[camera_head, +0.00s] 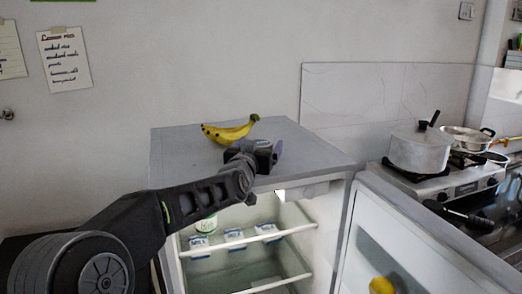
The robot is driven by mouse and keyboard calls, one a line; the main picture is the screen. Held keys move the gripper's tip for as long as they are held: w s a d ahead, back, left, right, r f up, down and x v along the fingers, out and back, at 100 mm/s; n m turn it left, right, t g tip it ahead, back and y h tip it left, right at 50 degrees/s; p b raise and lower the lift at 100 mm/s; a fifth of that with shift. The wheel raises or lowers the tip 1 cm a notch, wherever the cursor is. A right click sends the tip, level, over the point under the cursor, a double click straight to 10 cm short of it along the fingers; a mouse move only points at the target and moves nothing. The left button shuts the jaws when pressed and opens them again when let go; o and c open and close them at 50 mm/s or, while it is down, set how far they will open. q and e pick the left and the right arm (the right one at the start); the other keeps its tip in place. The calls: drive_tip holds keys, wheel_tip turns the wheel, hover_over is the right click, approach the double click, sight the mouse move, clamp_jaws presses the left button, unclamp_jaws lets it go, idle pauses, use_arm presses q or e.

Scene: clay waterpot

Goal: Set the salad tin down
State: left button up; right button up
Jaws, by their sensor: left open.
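My left gripper (265,156) comes in from the left and is over the front part of the grey fridge top (310,155). It is open. A small purplish round shape (277,150) shows at its fingertips; I cannot tell if this is the salad tin, or whether it rests on the top. My wrist and fingers hide part of this spot. A white tub with green marks (206,224) stands inside the open fridge, below my forearm. My right gripper is not in view.
Bananas (229,132) lie on the fridge top just behind my gripper. The top's right side is clear. The fridge door (385,240) stands open at the right, with a yellow fruit (381,286) in it. A pot (420,150) and a pan (466,138) stand on the stove.

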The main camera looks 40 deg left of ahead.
sight(259, 144)
use_arm(q)
drive_tip(key=shift+c, duration=0.2)
drive_tip(key=c, duration=1.8)
wheel_tip(259, 144, up, 10)
drive_tip(key=p, duration=0.4)
